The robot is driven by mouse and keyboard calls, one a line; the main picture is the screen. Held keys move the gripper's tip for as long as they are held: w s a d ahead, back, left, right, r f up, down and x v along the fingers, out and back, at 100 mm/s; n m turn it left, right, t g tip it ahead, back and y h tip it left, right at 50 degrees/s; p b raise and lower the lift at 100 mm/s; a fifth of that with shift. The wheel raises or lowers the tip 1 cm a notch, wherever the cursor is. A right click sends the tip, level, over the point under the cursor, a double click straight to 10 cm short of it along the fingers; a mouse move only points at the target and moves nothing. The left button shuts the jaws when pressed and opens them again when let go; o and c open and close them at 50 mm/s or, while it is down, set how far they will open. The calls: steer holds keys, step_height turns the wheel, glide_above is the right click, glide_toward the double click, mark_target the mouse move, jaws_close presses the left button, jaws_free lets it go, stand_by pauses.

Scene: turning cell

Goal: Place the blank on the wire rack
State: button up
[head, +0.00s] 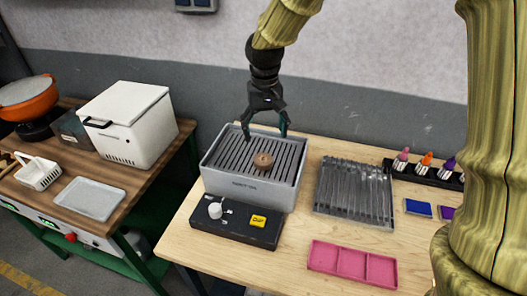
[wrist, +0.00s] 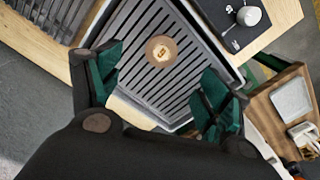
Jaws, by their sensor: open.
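The blank (head: 263,161) is a small round brown piece with a lighter, marked centre. It rests on the dark slats of a grey box-shaped unit (head: 222,178), and it also shows in the wrist view (wrist: 161,49). My gripper (head: 265,131) is open and empty, pointing down above the slats, just behind and above the blank. In the wrist view the blank lies beyond the fingertips, between their lines, touching neither finger. The wire rack (head: 354,193) is a grey metal grid lying on the wooden table, right of the slatted unit. Nothing is seen on it.
A dark control panel (head: 236,228) with a white knob and yellow button fronts the unit. A pink tray (head: 352,264) lies in front of the rack. A black holder (head: 427,176) with coloured pieces stands at right. A white lidded box (head: 127,120) is on the left bench.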

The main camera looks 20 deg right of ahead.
steer(key=n, duration=0.1)
steer(key=p, duration=0.2)
glide_above(263, 159)
steer(key=shift+s+d+f, duration=0.1)
steer(key=shift+f, duration=1.3)
steer(key=shift+s+f, duration=0.1)
steer(key=shift+f, duration=1.3)
steer(key=shift+w+f+p, duration=0.2)
steer(key=shift+f+p, duration=0.8)
steer(key=shift+f, duration=0.25)
steer(key=shift+f+p, duration=0.4)
steer(key=shift+f, duration=1)
steer(key=c, duration=1.3)
steer(key=shift+r, duration=0.1)
